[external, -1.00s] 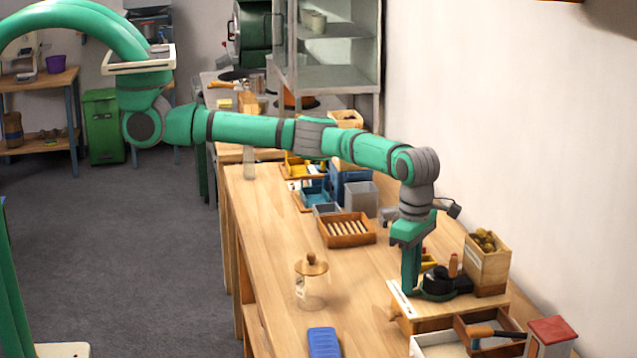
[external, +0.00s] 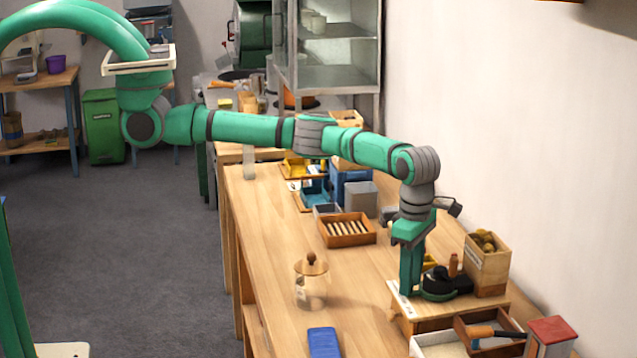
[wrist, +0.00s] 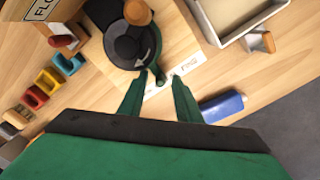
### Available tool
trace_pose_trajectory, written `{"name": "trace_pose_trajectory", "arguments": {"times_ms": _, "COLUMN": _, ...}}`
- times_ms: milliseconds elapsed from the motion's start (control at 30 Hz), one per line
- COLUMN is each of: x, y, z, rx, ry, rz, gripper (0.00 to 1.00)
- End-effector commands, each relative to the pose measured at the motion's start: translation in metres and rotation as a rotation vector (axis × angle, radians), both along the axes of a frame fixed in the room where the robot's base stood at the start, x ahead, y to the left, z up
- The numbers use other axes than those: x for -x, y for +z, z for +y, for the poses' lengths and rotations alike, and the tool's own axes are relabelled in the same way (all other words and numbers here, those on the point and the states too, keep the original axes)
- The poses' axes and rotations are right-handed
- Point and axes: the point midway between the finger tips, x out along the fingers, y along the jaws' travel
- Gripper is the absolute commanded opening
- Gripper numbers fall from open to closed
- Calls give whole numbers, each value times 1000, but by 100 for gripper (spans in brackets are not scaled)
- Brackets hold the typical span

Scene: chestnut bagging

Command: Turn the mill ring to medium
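The mill (wrist: 128,40) is a black round body with a white curved arrow on top and a brown knob, on a wooden board. In the external view the mill (external: 440,280) is partly behind my gripper. A dark green ring (wrist: 172,47) circles the mill's base, and its short tab points towards my gripper. My gripper (wrist: 160,77) points down with its fingers apart on either side of the tab. The tab lies close to the left finger; I cannot tell if they touch. A white label strip (wrist: 188,65) with small print lies beside the ring. In the external view my gripper (external: 411,292) is low at the board.
A wooden box of chestnuts (external: 488,265) stands right behind the mill. A white tray (wrist: 235,25) is close by. Bare wood lies left of the board.

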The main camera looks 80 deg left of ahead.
Motion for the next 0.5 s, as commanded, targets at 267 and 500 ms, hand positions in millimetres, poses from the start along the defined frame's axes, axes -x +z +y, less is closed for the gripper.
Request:
{"name": "trace_pose_trajectory", "arguments": {"times_ms": 267, "x": -1, "y": 42, "z": 0, "rx": 1, "ry": 1, "rz": -4, "gripper": 31}}
{"name": "trace_pose_trajectory", "arguments": {"times_ms": 500, "x": 0, "y": 84, "z": 0, "rx": 1, "ry": 1, "rz": -4, "gripper": 31}}
